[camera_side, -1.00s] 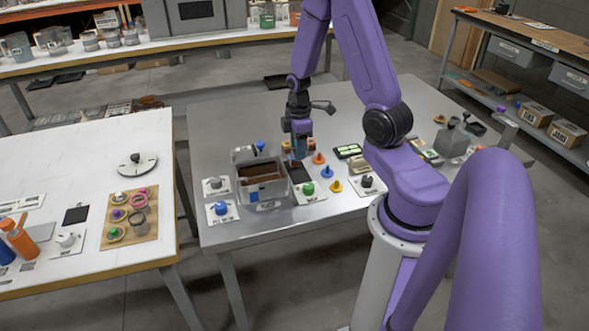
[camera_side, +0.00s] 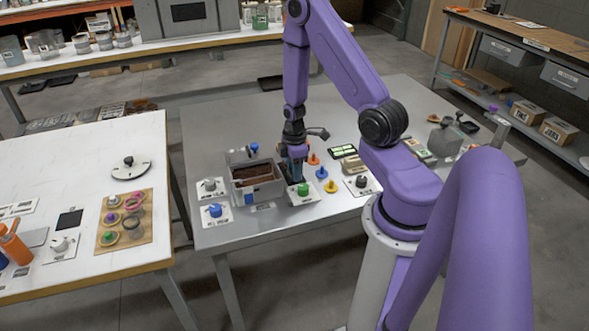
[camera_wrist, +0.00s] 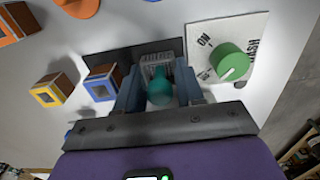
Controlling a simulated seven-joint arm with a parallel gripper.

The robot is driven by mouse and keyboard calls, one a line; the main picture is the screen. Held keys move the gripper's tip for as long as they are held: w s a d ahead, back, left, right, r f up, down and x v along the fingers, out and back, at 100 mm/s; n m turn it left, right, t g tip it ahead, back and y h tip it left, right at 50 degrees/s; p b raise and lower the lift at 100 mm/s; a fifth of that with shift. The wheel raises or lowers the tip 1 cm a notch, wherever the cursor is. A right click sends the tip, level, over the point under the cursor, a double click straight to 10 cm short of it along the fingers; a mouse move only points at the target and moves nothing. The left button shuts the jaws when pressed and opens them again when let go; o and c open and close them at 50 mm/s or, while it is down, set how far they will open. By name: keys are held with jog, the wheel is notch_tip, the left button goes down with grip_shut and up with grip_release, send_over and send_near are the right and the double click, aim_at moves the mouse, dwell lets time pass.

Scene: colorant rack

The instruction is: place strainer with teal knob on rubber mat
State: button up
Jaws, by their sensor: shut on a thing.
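My gripper (camera_wrist: 160,98) is shut on the strainer's teal knob (camera_wrist: 159,88), seen between the fingers in the wrist view. The strainer's grey ribbed part (camera_wrist: 156,62) shows just beyond the knob. It is over or on a dark flat mat (camera_wrist: 105,62), which looks like the rubber mat; I cannot tell whether they touch. In the side view my gripper (camera_side: 296,178) is low over the grey table, between the grey bin and the orange and blue knobs. The strainer is mostly hidden there by the fingers.
A green knob on a white card (camera_wrist: 228,62) stands close right of the mat. Blue (camera_wrist: 103,84) and yellow (camera_wrist: 48,90) square-framed blocks lie to the left. A grey bin with brown contents (camera_side: 262,195) stands close by. Another black square (camera_side: 70,219) lies on the white table.

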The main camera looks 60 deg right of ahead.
jog(key=shift+f, duration=0.1)
jog(key=o, duration=1)
